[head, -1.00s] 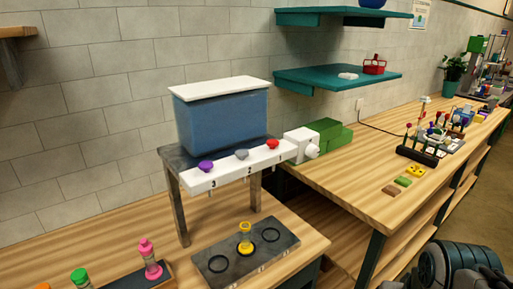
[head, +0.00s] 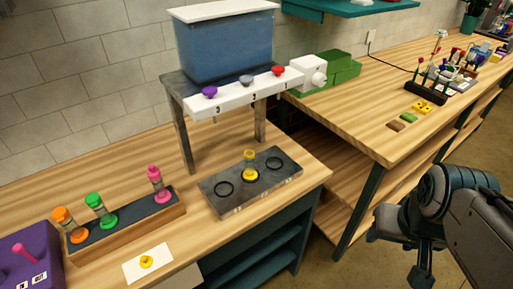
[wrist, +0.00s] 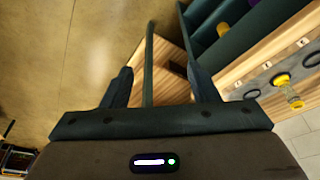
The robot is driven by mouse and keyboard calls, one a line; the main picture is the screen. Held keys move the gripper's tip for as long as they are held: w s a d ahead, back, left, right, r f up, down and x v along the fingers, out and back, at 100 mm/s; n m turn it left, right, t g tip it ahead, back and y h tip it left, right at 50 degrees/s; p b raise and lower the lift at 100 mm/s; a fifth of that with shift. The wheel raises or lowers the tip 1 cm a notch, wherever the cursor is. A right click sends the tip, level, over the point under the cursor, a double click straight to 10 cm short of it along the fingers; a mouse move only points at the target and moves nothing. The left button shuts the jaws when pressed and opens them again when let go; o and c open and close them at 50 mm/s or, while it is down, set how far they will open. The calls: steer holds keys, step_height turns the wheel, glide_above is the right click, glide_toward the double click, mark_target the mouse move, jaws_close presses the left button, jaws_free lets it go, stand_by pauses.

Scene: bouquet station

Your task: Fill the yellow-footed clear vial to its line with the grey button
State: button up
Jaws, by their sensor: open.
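The clear vial with a yellow foot (head: 250,166) stands upright at the middle ring of a dark grey plate (head: 236,200). It also shows at the right of the wrist view (wrist: 290,93). Its line and fill level are too small to tell. The grey button (head: 246,80) is the middle of three on the white dispenser bar (head: 228,104), above the number 2, under a blue tank (head: 226,50). My gripper (wrist: 160,86) is open and empty, over the floor and bench edge in the wrist view, apart from vial and button.
A purple button (head: 209,92) and a red button (head: 278,71) flank the grey one. Orange (head: 62,220), green (head: 93,203) and pink (head: 153,175) vials stand in a rack at left. A white card (head: 136,273) bears a yellow piece. A green-and-white device (head: 325,72) sits right.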

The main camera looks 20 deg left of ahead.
steer(key=shift+c, duration=0.2)
jaws_close()
stand_by(1.5)
